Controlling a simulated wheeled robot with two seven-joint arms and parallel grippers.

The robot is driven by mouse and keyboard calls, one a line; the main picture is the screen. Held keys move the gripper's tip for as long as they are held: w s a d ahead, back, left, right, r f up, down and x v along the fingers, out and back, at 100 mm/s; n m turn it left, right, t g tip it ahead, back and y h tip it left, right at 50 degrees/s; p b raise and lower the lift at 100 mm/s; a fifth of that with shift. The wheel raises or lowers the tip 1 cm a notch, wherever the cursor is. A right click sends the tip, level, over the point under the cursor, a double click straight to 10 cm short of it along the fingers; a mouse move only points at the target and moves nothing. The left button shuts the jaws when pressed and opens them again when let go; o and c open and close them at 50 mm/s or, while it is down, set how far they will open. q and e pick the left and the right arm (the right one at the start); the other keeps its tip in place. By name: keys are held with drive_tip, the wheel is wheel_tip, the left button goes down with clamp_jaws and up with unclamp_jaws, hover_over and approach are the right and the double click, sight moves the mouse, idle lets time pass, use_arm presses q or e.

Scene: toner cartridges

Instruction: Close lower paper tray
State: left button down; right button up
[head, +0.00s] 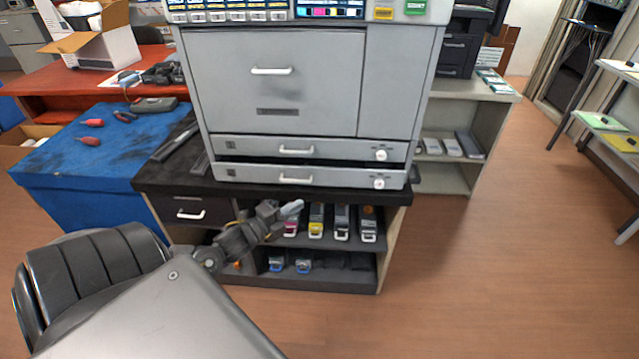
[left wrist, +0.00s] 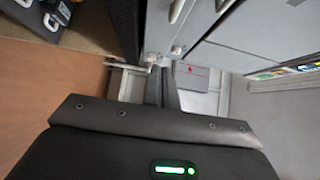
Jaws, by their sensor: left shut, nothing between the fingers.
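The lower paper tray (head: 240,173) is a grey drawer front with a pale handle and a round knob, at the bottom of the printer. A dark gap shows above it, and its front appears to stand slightly forward of the upper tray (head: 240,147). In the left wrist view the lower tray (left wrist: 158,28) shows its handle and knob near the top. My left gripper (head: 291,209) is shut and empty, below and in front of the lower tray in the head view. Its fingers (left wrist: 162,88) also show in the left wrist view. Contact cannot be told. My right gripper is not in view.
The printer (head: 275,85) stands on a dark-topped cabinet (head: 170,182) with toner cartridges (head: 316,220) on its open shelves. A blue table (head: 60,155) with tools is at the left. A shelf unit (head: 470,125) stands behind at the right. The floor at the right is clear.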

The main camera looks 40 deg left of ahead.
sight(322, 177)
use_arm(q)
drive_tip(key=w, duration=1.1)
drive_tip(key=shift+w+a, duration=0.1)
drive_tip(key=shift+a, duration=0.15)
drive_tip(key=shift+w+a, duration=0.35)
drive_tip(key=shift+w, duration=0.05)
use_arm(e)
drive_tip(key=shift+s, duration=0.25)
use_arm(q)
drive_tip(key=shift+w+a, duration=0.1)
drive_tip(key=shift+w+a+b, duration=0.45)
drive_tip(key=shift+w, duration=0.1)
drive_tip(key=shift+w+a, duration=0.25)
drive_tip(key=shift+w, duration=0.15)
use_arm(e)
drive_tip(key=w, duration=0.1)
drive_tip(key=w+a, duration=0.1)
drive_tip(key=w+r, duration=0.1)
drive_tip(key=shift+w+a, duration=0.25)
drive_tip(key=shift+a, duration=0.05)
